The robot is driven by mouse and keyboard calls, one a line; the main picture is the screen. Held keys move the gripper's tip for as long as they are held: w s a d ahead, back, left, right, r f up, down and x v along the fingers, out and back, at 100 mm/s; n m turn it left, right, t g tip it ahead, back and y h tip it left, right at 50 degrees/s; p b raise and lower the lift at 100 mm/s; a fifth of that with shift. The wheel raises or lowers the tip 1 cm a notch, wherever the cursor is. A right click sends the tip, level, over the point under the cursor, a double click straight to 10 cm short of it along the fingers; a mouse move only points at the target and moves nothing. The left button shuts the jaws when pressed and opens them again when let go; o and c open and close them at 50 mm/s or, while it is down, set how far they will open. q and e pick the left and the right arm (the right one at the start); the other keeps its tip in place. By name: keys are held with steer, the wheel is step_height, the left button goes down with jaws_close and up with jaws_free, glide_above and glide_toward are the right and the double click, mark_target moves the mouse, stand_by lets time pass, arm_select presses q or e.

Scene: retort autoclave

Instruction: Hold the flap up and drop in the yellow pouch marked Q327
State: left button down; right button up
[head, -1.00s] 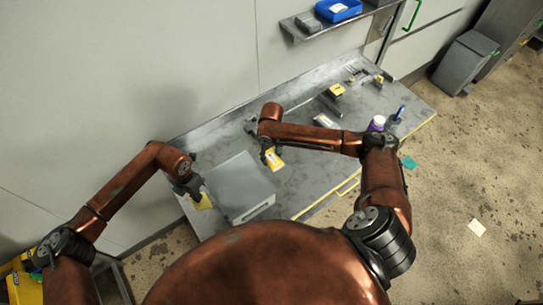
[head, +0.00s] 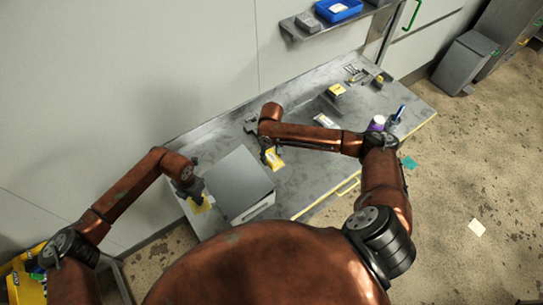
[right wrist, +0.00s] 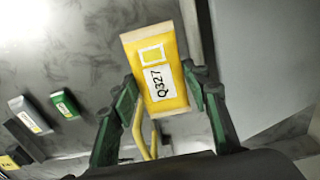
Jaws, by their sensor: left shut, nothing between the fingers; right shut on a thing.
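The yellow pouch marked Q327 (right wrist: 160,80) is held between the fingers of my right gripper (right wrist: 166,97). In the head view the pouch (head: 275,158) hangs just beyond the right far side of a grey box (head: 257,208). The box's broad grey flap (head: 238,183) is on top, and a pale front wall shows below its near edge. My left gripper (head: 197,198) is shut and empty at the flap's left edge; whether it touches the flap is unclear. The box's inside is hidden.
A yellow patch (head: 204,207) lies under my left gripper. A white-labelled item (head: 324,120), a yellow-topped block (head: 336,90) and a purple-topped bottle (head: 377,123) stand farther right on the bench. A shelf with a blue bin (head: 338,10) is at the back.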

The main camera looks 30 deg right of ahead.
mark_target(244, 174)
arm_select(q)
steer(key=shift+f, duration=3.25)
arm_select(e)
steer(key=shift+s+a, duration=0.15)
steer(key=shift+a, duration=2.1)
steer(key=shift+s+a, duration=0.2)
steer(key=shift+a, duration=2.05)
steer(key=shift+s+a, duration=0.15)
steer(key=shift+a, duration=2.1)
steer(key=shift+f, duration=0.1)
steer(key=shift+f, duration=0.9)
